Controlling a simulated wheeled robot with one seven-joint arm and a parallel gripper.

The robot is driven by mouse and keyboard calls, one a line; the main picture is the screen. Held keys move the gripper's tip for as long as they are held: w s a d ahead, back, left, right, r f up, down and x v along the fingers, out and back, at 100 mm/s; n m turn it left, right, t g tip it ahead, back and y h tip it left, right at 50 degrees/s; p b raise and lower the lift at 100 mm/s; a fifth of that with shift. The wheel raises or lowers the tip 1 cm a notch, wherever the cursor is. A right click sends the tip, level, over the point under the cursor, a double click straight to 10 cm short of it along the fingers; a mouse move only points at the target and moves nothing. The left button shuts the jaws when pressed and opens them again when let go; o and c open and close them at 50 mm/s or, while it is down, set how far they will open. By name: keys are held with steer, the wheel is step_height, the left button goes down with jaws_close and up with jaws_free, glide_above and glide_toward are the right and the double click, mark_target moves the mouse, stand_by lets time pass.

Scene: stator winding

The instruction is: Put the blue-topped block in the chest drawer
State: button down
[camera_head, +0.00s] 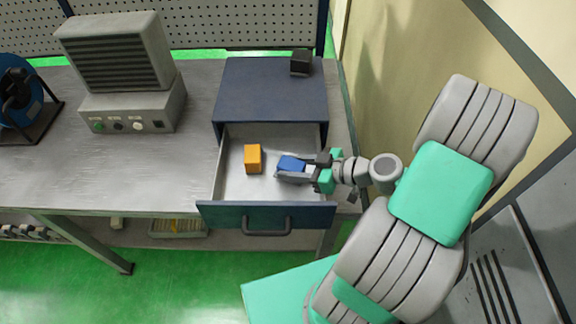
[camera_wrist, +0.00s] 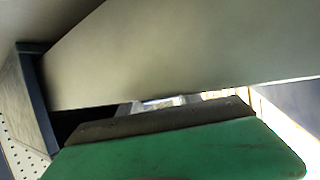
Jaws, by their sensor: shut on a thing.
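The blue-topped block (camera_head: 291,163) is in my gripper (camera_head: 288,172), which is shut on it. Both are over the right part of the open chest drawer (camera_head: 232,182); I cannot tell whether the block touches the drawer floor. The drawer is pulled out from the blue chest (camera_head: 262,95) on the workbench. An orange block (camera_head: 253,158) sits in the drawer to the left of the blue-topped block. In the wrist view a green and dark part of my gripper (camera_wrist: 165,130) fills the lower area, and the block cannot be made out clearly.
A small black block (camera_head: 301,62) sits on top of the chest. A grey vented machine (camera_head: 130,90) stands on the bench to the left, with a blue reel (camera_head: 18,92) beyond it. The bench top (camera_head: 150,170) left of the drawer is clear. A wall (camera_head: 395,90) is close on the right.

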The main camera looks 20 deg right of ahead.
steer(key=shift+f+b, duration=0.35)
steer(key=shift+b, duration=0.1)
steer(key=shift+s+f+b, duration=0.1)
steer(key=shift+f+b, duration=0.15)
steer(key=shift+b, duration=0.05)
steer(key=c, duration=0.8)
jaws_free()
steer(key=shift+s+a+f, duration=0.1)
steer(key=shift+a+f, duration=0.05)
steer(key=shift+r+p, duration=0.45)
steer(key=shift+p, duration=0.05)
steer(key=v, duration=0.4)
steer(key=b+v, duration=0.1)
steer(key=v, duration=0.7)
steer(key=shift+r, duration=0.4)
